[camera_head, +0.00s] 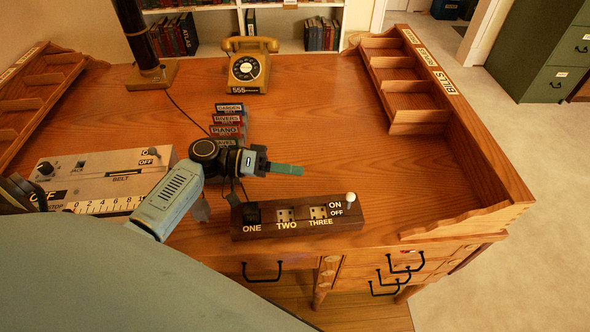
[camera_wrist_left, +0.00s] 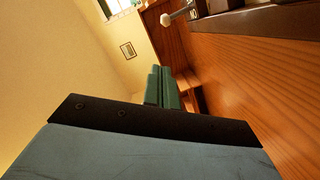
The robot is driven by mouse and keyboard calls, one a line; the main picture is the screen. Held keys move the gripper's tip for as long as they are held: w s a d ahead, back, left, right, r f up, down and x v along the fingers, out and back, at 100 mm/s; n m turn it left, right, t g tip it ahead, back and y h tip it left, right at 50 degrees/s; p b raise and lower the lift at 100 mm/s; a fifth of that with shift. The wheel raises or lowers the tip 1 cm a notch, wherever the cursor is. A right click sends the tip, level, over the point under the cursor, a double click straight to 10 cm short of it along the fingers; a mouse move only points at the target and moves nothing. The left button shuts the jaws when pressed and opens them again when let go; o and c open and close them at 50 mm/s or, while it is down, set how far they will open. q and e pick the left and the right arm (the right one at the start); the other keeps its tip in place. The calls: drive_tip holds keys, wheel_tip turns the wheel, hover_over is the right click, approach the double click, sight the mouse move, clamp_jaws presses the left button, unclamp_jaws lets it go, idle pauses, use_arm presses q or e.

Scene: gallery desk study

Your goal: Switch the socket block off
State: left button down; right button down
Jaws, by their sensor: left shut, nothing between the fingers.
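The socket block (camera_head: 262,232) is a dark wooden bar near the desk's front edge, with sockets marked ONE, TWO and THREE. Its switch lever has a white knob (camera_head: 350,197) at the right end, beside the ON and OFF labels; the knob stands at about the height of the ON label. My left gripper (camera_head: 288,169) is shut and empty, above and behind the block, to the left of the knob. In the left wrist view my green fingers (camera_wrist_left: 163,88) are together, with the white knob (camera_wrist_left: 166,19) and part of the block (camera_wrist_left: 250,20) beyond, apart from them. The right gripper is out of view.
A grey machine (camera_head: 105,178) marked BELT stands at the left under my arm. Several labelled small blocks (camera_head: 228,122) and a yellow telephone (camera_head: 249,66) are behind. Pigeonhole racks (camera_head: 415,85) line the sides. The desk right of the gripper is clear.

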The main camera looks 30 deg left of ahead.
sight(349, 201)
use_arm(q)
drive_tip(key=x, duration=0.3)
drive_tip(key=s+x, duration=0.1)
drive_tip(key=x, duration=0.2)
drive_tip(key=f+p+x, duration=0.1)
drive_tip(key=x, duration=0.2)
drive_tip(key=shift+s+d, duration=0.2)
drive_tip(key=shift+d, duration=0.2)
drive_tip(key=shift+s+d+f, duration=0.15)
drive_tip(key=shift+d+f, duration=0.25)
drive_tip(key=shift+d, duration=0.1)
